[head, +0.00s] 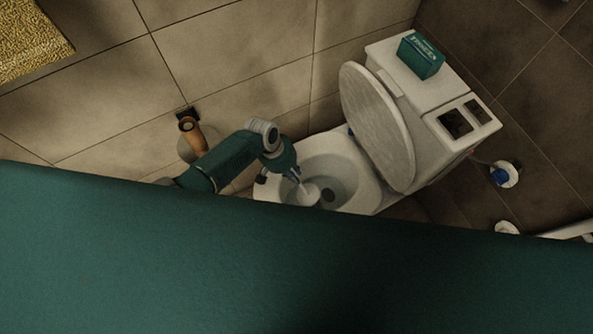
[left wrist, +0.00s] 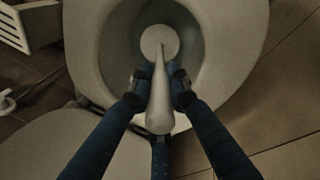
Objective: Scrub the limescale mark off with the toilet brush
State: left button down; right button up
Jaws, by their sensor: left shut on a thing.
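The toilet (head: 372,190) stands against the tiled wall with its lid (head: 377,128) raised. My left gripper (head: 296,176) is over the near left part of the bowl, shut on the white toilet brush (head: 308,194). In the left wrist view the fingers of the left gripper (left wrist: 159,88) close around the brush handle, and the round brush end (left wrist: 160,42) points into the bowl (left wrist: 205,50). A dark spot (head: 328,195) shows at the bowl's bottom beside the brush; I cannot tell whether it is the drain or the limescale mark. My right gripper is not in view.
A green box (head: 420,56) stands on the cistern (head: 398,47). A brown cylindrical object (head: 189,128) is at the wall left of the toilet. A white ring-shaped item with blue inside (head: 505,174) lies on the right. A white slotted basket (left wrist: 28,22) shows in the left wrist view.

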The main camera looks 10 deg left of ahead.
pick_arm(q)
jog(key=shift+w+b, duration=1.4)
jog(key=shift+w, duration=0.6)
jog(key=shift+s+a+p, duration=2.15)
jog(key=shift+a+p, duration=0.1)
jog(key=shift+a, duration=0.2)
jog(key=d, duration=0.1)
jog(key=w+d, duration=0.1)
jog(key=d, duration=0.1)
jog(key=shift+d+b, duration=0.3)
